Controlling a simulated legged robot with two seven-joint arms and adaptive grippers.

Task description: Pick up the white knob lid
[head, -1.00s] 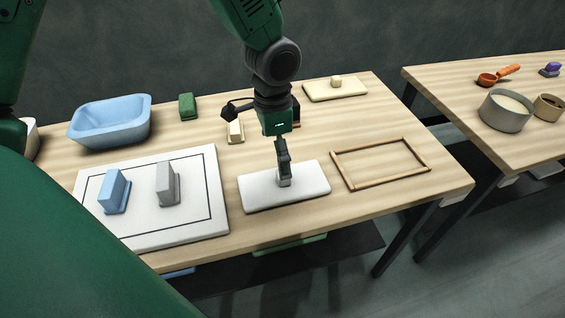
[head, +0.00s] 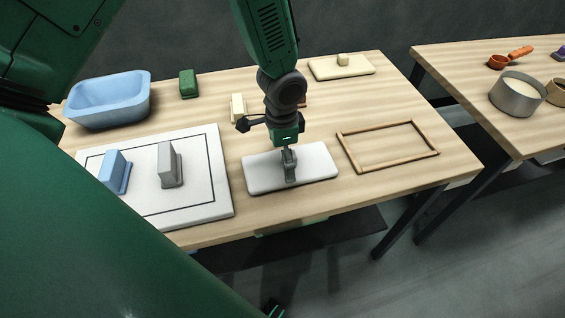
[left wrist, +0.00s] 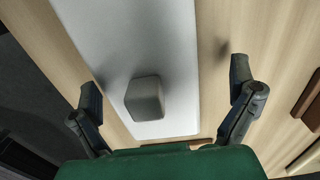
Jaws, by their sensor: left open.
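The white knob lid (head: 322,166) is a flat pale slab with a block-shaped knob, lying on the wooden table. My left gripper (head: 290,164) points down over its middle and largely hides the knob in the head view. In the left wrist view the lid (left wrist: 179,75) runs from top to bottom, and its knob (left wrist: 145,97) looks grey in shade. The open fingers of my left gripper (left wrist: 168,98) stand on either side of the knob, apart from it.
A white board (head: 205,209) with a blue block (head: 113,171) and a grey block (head: 168,166) lies left. A wooden frame (head: 428,134) lies right. Behind are a blue basin (head: 108,103), a green block (head: 188,84) and a cream knob lid (head: 325,68). A second table (head: 450,65) stands right.

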